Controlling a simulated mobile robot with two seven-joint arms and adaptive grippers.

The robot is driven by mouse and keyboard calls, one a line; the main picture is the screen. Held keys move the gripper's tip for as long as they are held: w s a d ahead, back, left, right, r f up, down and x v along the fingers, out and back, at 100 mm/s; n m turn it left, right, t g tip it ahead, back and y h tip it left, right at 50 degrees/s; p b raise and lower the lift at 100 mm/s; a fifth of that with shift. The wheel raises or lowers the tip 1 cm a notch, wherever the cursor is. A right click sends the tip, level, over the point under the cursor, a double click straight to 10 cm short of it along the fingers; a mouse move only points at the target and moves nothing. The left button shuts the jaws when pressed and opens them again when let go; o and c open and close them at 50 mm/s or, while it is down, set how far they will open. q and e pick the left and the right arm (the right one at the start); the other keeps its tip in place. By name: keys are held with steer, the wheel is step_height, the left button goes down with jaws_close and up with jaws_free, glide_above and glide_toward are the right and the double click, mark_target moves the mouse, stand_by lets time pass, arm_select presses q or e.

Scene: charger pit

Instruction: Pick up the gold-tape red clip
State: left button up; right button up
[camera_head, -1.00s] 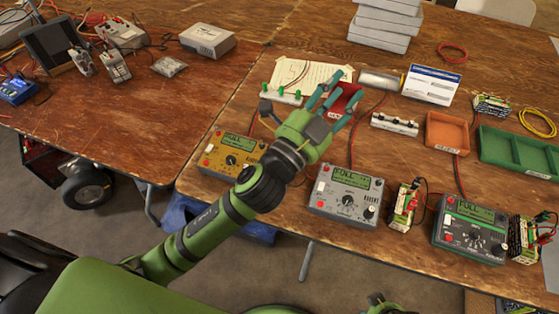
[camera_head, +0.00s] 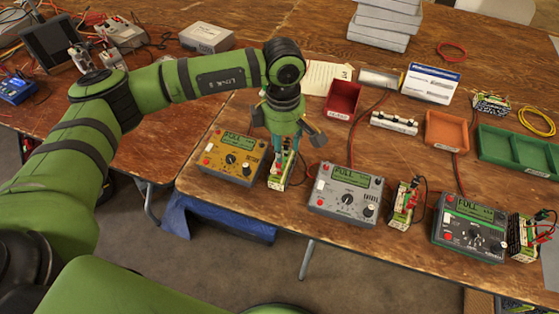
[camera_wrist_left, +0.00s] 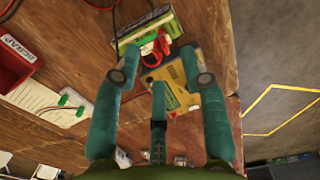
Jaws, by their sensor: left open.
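My left gripper (camera_head: 287,142) points down over the battery pack (camera_head: 279,176) beside the yellow charger (camera_head: 231,155). In the left wrist view the left gripper (camera_wrist_left: 160,80) is open, its teal fingers spread and nothing held between them. A red clip (camera_wrist_left: 151,60) with a red lead shows there between the fingertips, at the near edge of the green-and-white battery pack (camera_wrist_left: 150,28) and next to the yellow charger (camera_wrist_left: 172,84). I cannot make out gold tape on the clip. My right gripper is not in view.
A grey charger (camera_head: 346,191) with its battery pack (camera_head: 404,206) and a dark green charger (camera_head: 469,226) stand to the right. A red tray (camera_head: 343,98), a white strip (camera_head: 394,123) and an orange tray (camera_head: 446,131) lie behind. The table's front edge is close.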

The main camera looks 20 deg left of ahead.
arm_select(q)
steer(key=f+p, duration=0.1)
steer(key=f, duration=0.3)
steer(key=a+f+p, duration=0.1)
steer(key=f, duration=0.1)
steer(key=shift+w+p, duration=0.15)
steer(key=shift+p, duration=0.2)
steer(key=shift+f, duration=0.4)
steer(key=shift+c, duration=0.4)
steer(key=c, duration=0.8)
